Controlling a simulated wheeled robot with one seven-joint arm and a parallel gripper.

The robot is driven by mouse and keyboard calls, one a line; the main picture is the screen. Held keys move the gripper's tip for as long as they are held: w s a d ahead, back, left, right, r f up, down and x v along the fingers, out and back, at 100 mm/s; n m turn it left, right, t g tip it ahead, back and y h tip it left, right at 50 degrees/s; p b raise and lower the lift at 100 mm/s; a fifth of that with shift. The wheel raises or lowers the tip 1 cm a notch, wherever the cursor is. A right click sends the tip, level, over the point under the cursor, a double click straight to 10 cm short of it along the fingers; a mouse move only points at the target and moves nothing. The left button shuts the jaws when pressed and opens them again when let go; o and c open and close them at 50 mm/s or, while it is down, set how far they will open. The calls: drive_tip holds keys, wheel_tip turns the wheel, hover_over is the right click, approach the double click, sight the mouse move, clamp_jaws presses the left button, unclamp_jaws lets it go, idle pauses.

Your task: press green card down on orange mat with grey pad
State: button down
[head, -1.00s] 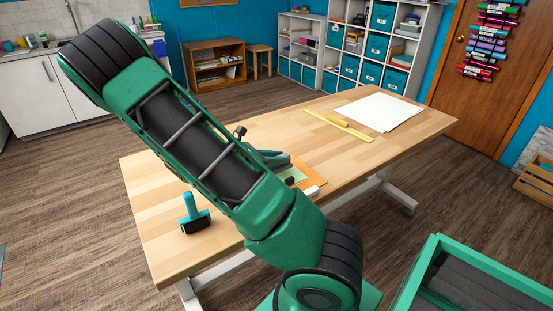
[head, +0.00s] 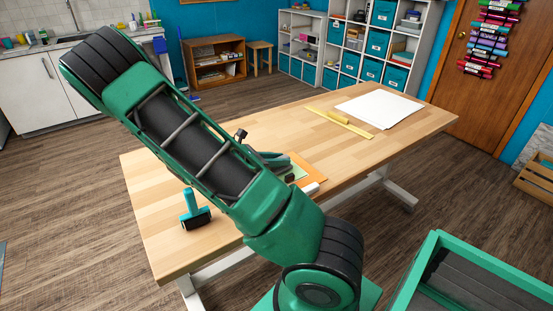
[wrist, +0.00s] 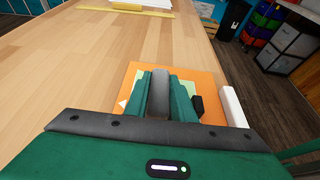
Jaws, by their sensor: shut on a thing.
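The orange mat (wrist: 208,76) lies on the wooden table; its right part also shows in the head view (head: 318,169). The pale green card (wrist: 190,87) lies on the mat, mostly hidden behind my fingers; a strip of it shows in the head view (head: 302,171). My gripper (wrist: 161,96) is over the card and mat, shut on the grey pad (wrist: 160,92), which sits between the two green fingers. The pad's lower face is hidden, so I cannot tell whether it touches the card. My arm hides much of this spot in the head view.
A small black object (wrist: 197,105) is close right of the fingers. A white block (wrist: 233,107) lies at the mat's right edge. A yellow ruler (head: 340,123) and white sheets (head: 380,108) lie at the back; the table between is clear.

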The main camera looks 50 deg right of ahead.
drive_tip(key=shift+f, duration=0.4)
drive_tip(key=shift+s+d, duration=0.2)
drive_tip(key=shift+d, duration=0.55)
drive_tip(key=shift+s+d, duration=0.2)
drive_tip(key=shift+d, duration=0.55)
drive_tip(key=shift+s+d, duration=0.2)
drive_tip(key=shift+d, duration=0.55)
drive_tip(key=shift+w+a, duration=0.45)
drive_tip(key=shift+a, duration=1.3)
drive_tip(key=shift+w+a, duration=0.4)
drive_tip(key=shift+a, duration=1.3)
drive_tip(key=shift+w+a, duration=0.45)
drive_tip(key=shift+a, duration=1.3)
